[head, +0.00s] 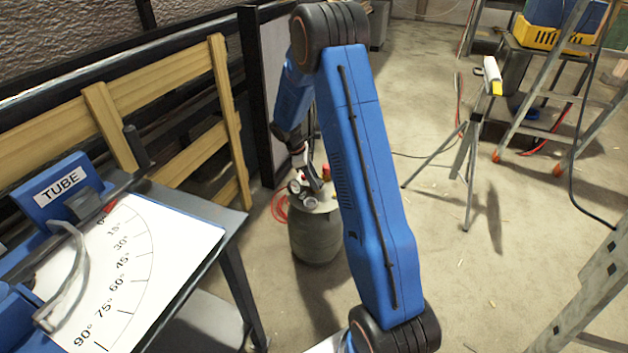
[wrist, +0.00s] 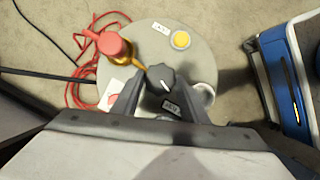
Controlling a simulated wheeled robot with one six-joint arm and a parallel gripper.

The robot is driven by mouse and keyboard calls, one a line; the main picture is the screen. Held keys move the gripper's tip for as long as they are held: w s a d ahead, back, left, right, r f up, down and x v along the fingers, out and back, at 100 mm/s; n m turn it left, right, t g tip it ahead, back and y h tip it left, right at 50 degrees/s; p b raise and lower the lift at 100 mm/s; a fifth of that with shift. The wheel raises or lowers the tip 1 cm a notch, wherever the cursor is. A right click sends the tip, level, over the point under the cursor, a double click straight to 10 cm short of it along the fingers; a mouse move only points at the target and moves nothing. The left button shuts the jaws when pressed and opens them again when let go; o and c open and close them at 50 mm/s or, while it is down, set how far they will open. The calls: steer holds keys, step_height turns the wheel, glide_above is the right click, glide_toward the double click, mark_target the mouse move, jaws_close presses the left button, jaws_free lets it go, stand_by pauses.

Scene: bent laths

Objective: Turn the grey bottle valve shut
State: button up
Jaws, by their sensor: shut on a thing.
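The grey bottle (head: 316,236) stands upright on the floor in the head view, partly hidden behind my blue arm. In the wrist view its round pale top (wrist: 205,62) is seen from above. A dark valve knob (wrist: 161,76) with a white mark sits near the middle of that top. My gripper (wrist: 160,88) is shut on the knob, with a finger on either side. In the head view my gripper (head: 313,178) reaches down to the bottle's top, and the grip itself is too small to make out.
A red-capped brass fitting (wrist: 110,44) stands close to my left finger. A yellow button (wrist: 181,40) lies beyond the knob. Red hose (head: 280,207) lies beside the bottle. The workbench (head: 232,222) is close on the left; a tripod stand (head: 470,150) is right.

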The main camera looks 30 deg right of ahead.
steer(key=m, duration=0.2)
steer(key=m+g+y, duration=0.1)
steer(key=m, duration=0.1)
steer(key=m+y, duration=0.1)
steer(key=m, duration=0.1)
steer(key=shift+w+d+g, duration=0.2)
steer(key=shift+d+g, duration=0.05)
steer(key=shift+g, duration=0.05)
steer(key=m, duration=0.2)
steer(key=m+y, duration=0.1)
steer(key=m, duration=0.1)
steer(key=m+y, duration=0.1)
steer(key=m, duration=0.2)
steer(key=shift+d, duration=0.25)
steer(key=shift+y, duration=0.3)
steer(key=o, duration=1)
steer(key=shift+g, duration=0.3)
steer(key=v, duration=1.7)
steer(key=shift+r, duration=0.2)
